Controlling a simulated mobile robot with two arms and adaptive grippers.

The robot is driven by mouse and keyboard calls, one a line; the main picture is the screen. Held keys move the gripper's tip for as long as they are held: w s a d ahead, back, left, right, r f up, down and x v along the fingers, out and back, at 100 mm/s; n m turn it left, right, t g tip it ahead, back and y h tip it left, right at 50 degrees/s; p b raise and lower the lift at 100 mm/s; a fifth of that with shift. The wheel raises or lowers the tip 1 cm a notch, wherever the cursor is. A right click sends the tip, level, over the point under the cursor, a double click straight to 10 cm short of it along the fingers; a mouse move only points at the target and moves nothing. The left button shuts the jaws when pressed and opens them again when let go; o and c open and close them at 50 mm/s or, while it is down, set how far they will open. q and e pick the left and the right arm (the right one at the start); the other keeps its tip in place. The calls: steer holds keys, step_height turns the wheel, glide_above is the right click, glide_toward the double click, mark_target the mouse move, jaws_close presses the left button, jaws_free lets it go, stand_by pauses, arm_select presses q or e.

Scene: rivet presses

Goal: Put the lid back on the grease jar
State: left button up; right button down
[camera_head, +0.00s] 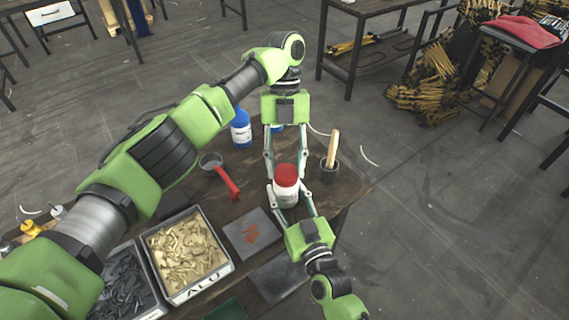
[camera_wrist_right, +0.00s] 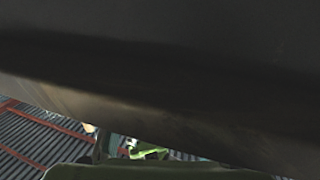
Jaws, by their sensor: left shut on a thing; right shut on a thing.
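The grease jar (camera_head: 286,196) is white and stands upright at the right part of the wooden table in the head view. Its red lid (camera_head: 286,172) sits at the top of the jar; whether it is seated or just above the rim I cannot tell. My left gripper (camera_head: 286,176) reaches in from the far side, its fingers shut on the red lid. My right gripper (camera_head: 288,196) comes from the near side, its fingers shut around the white jar body. The right wrist view is mostly filled by a dark surface, and neither jar nor lid can be made out there.
A cup with a wooden-handled tool (camera_head: 331,160) stands right of the jar. A bin of brass-coloured parts (camera_head: 222,272) stands at the near left.

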arm_select(q)
steer(key=m+y, duration=0.1)
steer(key=m, duration=0.2)
steer(key=m+y, duration=0.1)
steer(key=m, duration=0.2)
steer(key=shift+d+t, duration=0.1)
steer(key=shift+t, duration=0.2)
steer(key=o, duration=0.7)
steer(key=shift+c, duration=0.2)
steer(key=shift+r, duration=2.25)
steer(key=shift+c, duration=0.4)
